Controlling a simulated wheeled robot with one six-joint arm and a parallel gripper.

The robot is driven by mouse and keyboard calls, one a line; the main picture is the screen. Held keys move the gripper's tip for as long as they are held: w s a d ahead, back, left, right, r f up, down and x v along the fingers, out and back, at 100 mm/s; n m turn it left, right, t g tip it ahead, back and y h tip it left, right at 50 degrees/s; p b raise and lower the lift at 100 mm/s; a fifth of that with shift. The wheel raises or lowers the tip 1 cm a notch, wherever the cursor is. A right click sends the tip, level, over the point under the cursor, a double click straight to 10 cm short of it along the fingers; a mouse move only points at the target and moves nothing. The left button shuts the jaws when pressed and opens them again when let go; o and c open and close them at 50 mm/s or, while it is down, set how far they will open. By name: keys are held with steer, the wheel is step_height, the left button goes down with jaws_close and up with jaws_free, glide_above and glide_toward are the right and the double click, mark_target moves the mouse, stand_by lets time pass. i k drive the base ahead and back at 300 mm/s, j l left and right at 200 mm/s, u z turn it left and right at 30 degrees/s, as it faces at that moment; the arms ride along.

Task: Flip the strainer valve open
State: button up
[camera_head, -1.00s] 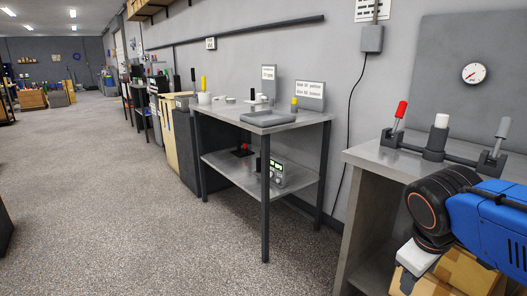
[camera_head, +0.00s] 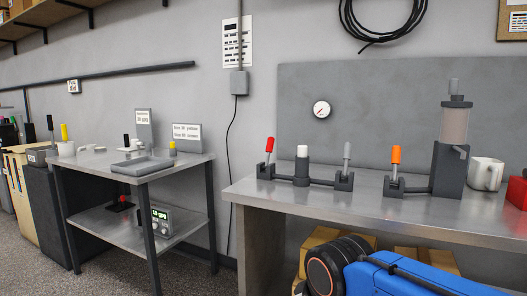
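On the metal bench (camera_head: 360,222) at right stands a dark block with a translucent cylinder (camera_head: 454,126) on top, which looks like a strainer. A low bar joins it on the left to a small lever valve with an orange handle (camera_head: 396,155), standing upright. Further left, another fitting has a red-handled lever (camera_head: 269,146), a white-capped post (camera_head: 302,152) and a grey lever (camera_head: 346,152); the red one leans slightly. No label shows which lever is the strainer valve. My blue and black arm shows at the bottom, below the bench top; my gripper's fingers are not visible.
A white mug (camera_head: 486,174) and a red object (camera_head: 517,190) stand at the bench's right. A round gauge (camera_head: 321,109) hangs on the back panel. Cardboard boxes (camera_head: 325,237) sit under the bench. A smaller table (camera_head: 185,162) stands to the left, with floor before it.

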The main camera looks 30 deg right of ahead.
mark_target(270, 143)
steer(key=i+j+z, duration=0.1)
steer(key=i+j, duration=0.15)
steer(key=i+j+z, duration=0.1)
steer(key=i+j, duration=0.2)
steer(key=i+j+z, duration=0.1)
steer(key=j, duration=0.25)
steer(key=i+j+z, duration=0.1)
steer(key=i+j, duration=0.25)
steer(key=i+j+z, duration=0.1)
steer(key=i+j, duration=0.15)
steer(key=j, duration=0.15)
steer(key=i+j+z, duration=0.1)
steer(key=j, duration=0.25)
steer(key=i+j+z, duration=0.1)
steer(key=i+j, duration=0.2)
steer(key=j, duration=0.1)
